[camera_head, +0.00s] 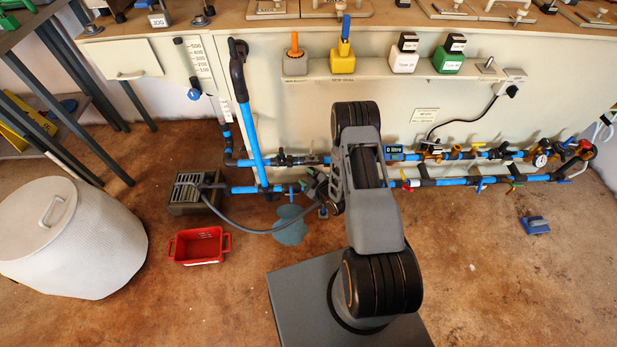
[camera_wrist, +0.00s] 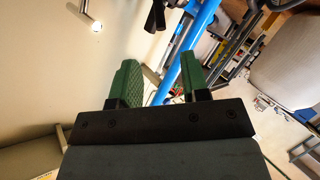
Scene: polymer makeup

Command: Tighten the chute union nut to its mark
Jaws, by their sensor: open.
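My gripper (camera_wrist: 160,62) shows its two green ribbed fingers apart in the wrist view, with nothing between them. A blue pipe (camera_wrist: 177,68) runs diagonally behind the fingers, near the right one; whether it touches cannot be told. In the head view my arm stands in front of the pipework and hides part of it, and the fingers are not clear there. An upright blue pipe (camera_head: 250,130) meets the lower blue pipe run (camera_head: 245,189) left of my arm. I cannot make out the chute union nut or its mark in either view.
A red bin (camera_head: 200,246) and a grey drain box (camera_head: 190,192) with a hose stand left of a bluish puddle (camera_head: 290,226). A white lidded drum (camera_head: 75,240) is at far left. A blue object (camera_head: 535,225) lies on the otherwise open floor at right.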

